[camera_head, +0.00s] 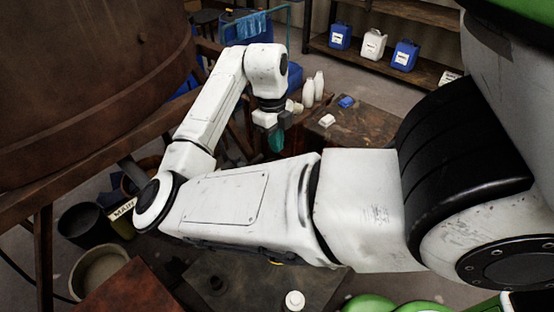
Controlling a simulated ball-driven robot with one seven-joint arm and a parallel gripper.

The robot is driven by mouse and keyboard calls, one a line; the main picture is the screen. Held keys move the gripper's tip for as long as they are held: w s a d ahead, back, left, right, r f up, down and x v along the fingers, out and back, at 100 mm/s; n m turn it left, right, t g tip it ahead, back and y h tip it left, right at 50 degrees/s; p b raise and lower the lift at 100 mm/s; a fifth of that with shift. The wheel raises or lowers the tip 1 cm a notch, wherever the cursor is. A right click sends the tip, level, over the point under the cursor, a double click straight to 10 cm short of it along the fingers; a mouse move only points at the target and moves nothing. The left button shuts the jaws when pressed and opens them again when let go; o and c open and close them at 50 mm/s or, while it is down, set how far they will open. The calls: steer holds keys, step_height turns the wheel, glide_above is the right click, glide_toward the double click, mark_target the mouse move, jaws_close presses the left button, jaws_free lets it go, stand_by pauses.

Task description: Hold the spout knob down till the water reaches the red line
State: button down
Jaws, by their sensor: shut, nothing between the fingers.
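A large rusty brown vat (85,75) fills the upper left of the head view. My white arm reaches across the middle, and my gripper (275,140) points down near the centre, right of the vat. It is shut and looks empty. A teal-green part shows at its tip; I cannot tell what this part is. I cannot make out the spout knob, the water or the red line. My arm hides part of the area beside the vat.
A wooden table (365,128) right of my gripper holds white bottles (314,88) and small items. Blue and white jugs (373,46) stand on a back shelf. Buckets (98,270) stand on the floor at lower left. A dark bench (240,285) is below my arm.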

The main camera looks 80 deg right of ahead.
steer(key=shift+w+d+r, duration=0.1)
steer(key=shift+r, duration=1.6)
steer(key=w+a+f+n+t+h, duration=0.1)
steer(key=w+a+f+n+h, duration=0.3)
steer(key=n, duration=0.9)
steer(key=w+a+f+n+t+h, duration=0.15)
steer(key=f+n, duration=0.45)
steer(key=n, duration=0.8)
steer(key=s+a+f+n+y, duration=0.1)
steer(key=s+a+f+n, duration=0.1)
steer(key=a+f+n, duration=0.2)
steer(key=s+a+f+n+y, duration=0.1)
steer(key=a+f+n, duration=0.3)
steer(key=a, duration=0.7)
steer(key=s+a+f+n+y+b, duration=0.1)
steer(key=s+a+f+n+y, duration=0.1)
steer(key=a+f+n, duration=0.2)
steer(key=a+n, duration=0.2)
steer(key=a, duration=0.1)
steer(key=shift+s+a+n+y, duration=0.3)
steer(key=shift+s+y, duration=0.05)
